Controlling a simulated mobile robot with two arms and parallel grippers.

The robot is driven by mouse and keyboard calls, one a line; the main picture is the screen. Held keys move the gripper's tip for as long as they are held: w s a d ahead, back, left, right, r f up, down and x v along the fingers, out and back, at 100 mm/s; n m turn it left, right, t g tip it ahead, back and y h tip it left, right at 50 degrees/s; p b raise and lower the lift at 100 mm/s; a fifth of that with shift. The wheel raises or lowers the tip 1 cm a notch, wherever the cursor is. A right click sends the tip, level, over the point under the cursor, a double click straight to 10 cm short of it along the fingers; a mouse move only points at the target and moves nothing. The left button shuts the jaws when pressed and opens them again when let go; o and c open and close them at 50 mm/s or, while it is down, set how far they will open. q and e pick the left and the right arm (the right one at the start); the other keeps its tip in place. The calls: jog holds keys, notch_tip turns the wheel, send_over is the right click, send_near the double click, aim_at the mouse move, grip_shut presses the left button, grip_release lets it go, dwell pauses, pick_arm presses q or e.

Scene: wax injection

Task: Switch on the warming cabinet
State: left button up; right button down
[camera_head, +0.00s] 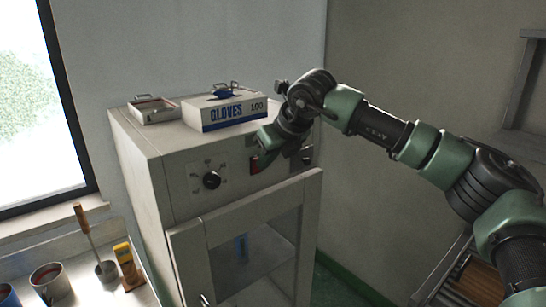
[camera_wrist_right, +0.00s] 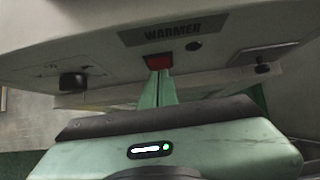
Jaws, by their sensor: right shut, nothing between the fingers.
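The warming cabinet (camera_head: 139,160) is a pale grey box with a glass-windowed door (camera_head: 187,245) below its control panel. The wrist view shows a "WARMER" label (camera_wrist_right: 173,29) with a red rocker switch (camera_wrist_right: 158,61) under it. A small dark round lamp (camera_wrist_right: 194,45) sits right of the switch. My right gripper (camera_wrist_right: 158,76) is shut and empty. Its fingertips point at the switch and overlap its lower edge in the wrist view; I cannot tell whether they touch it. In the head view the arm largely hides the switch, with some red (camera_head: 255,166) showing. My left gripper is not in view.
A black dial (camera_head: 211,180) is left of the switch, and a dark knob (camera_head: 307,157) is right. A gloves box (camera_head: 227,113) and a metal tray (camera_head: 153,110) stand on top. Pots (camera_head: 50,281) and tools stand on the lower left counter. A drawer unit (camera_head: 470,280) is lower right.

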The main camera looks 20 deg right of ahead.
jog(key=shift+w, duration=0.15)
jog(key=shift+w, duration=0.1)
jog(key=shift+w+a+r, duration=0.15)
jog(key=shift+w+r, duration=0.05)
jog(key=shift+r, duration=0.2)
jog(key=shift+w+r, duration=0.1)
jog(key=shift+r, duration=0.7)
jog(key=shift+f, duration=0.1)
